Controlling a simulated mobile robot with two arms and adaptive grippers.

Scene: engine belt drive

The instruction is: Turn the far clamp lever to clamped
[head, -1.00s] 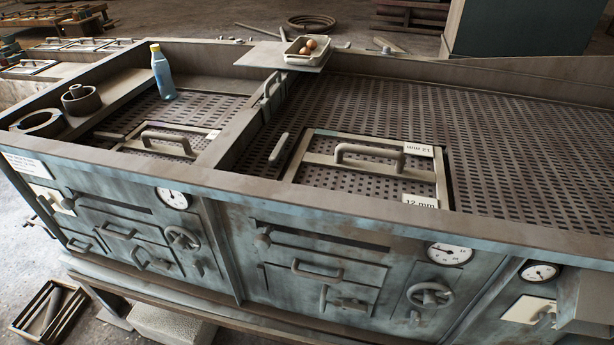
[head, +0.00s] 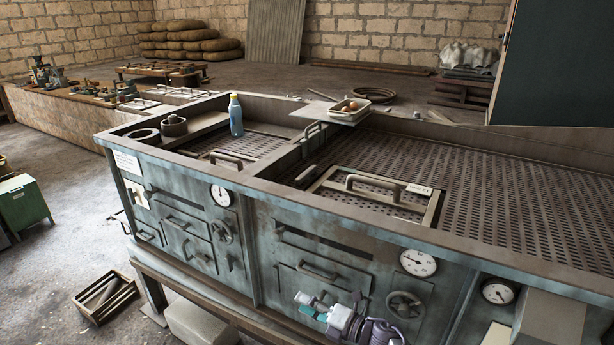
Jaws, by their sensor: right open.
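A long grey-blue metal machine (head: 262,190) fills the middle, with perforated screen decks on top. A slim far lever or handle (head: 313,130) stands on the divider between the decks, near the back. A similar near lever (head: 305,176) sits beside the framed screen panel. Their exact settings are too small to tell, and I see no clamp label on either. My right gripper (head: 308,305) is at the bottom, in front of the machine's front panel. It is open and empty, well apart from both levers. My left gripper is not in view.
A tray with eggs (head: 349,106) rests on a board at the back rim. A blue bottle (head: 235,117) and a dark pot (head: 173,126) stand on the left deck. Gauges and handwheels project from the front. A wooden crate (head: 105,296) lies on the open floor at left.

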